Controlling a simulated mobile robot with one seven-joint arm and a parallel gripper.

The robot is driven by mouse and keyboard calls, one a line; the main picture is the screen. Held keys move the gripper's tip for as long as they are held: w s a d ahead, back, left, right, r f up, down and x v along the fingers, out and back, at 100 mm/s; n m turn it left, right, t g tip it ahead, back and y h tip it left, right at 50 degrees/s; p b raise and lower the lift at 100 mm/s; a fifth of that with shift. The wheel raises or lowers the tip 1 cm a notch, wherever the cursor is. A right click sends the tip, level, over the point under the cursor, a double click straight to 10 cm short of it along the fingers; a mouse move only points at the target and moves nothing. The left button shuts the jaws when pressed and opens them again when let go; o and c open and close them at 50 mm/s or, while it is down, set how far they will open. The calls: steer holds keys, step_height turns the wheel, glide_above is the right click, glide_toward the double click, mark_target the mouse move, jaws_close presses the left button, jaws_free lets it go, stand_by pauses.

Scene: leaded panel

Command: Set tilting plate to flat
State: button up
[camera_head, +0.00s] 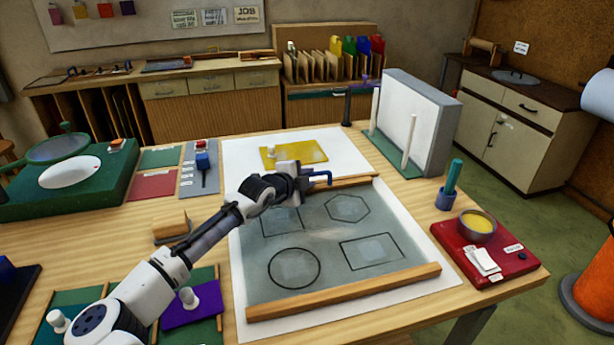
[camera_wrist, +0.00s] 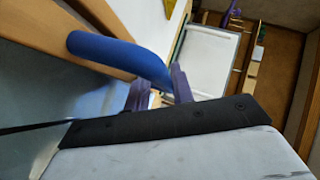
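A grey-green plate (camera_head: 320,240) with dark outlined shapes lies on a white sheet, with wooden bars along its near and far edges. It looks low and close to level; a slight tilt cannot be made out. A blue curved handle (camera_head: 322,178) is by the far bar and also shows large in the wrist view (camera_wrist: 115,50). My gripper (camera_head: 308,181) reaches over the plate's far edge to this handle. In the wrist view, my two purple fingertips (camera_wrist: 160,88) stand apart with the handle's end at the gap. Whether they press on it cannot be told.
A red tray (camera_head: 475,262) with a yellow bowl and labels is at the right. A tall white-faced grey panel (camera_head: 415,110) stands behind. A green block with a white oval (camera_head: 70,171) is at the left. A yellow sheet (camera_head: 310,153) lies beyond my gripper.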

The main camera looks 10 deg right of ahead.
steer(key=shift+a, duration=0.1)
stand_by(0.5)
steer(key=b+v, duration=0.4)
steer(key=v, duration=0.9)
steer(key=shift+s+a+r, duration=0.15)
steer(key=shift+s+a, duration=0.05)
steer(key=shift+a, duration=0.05)
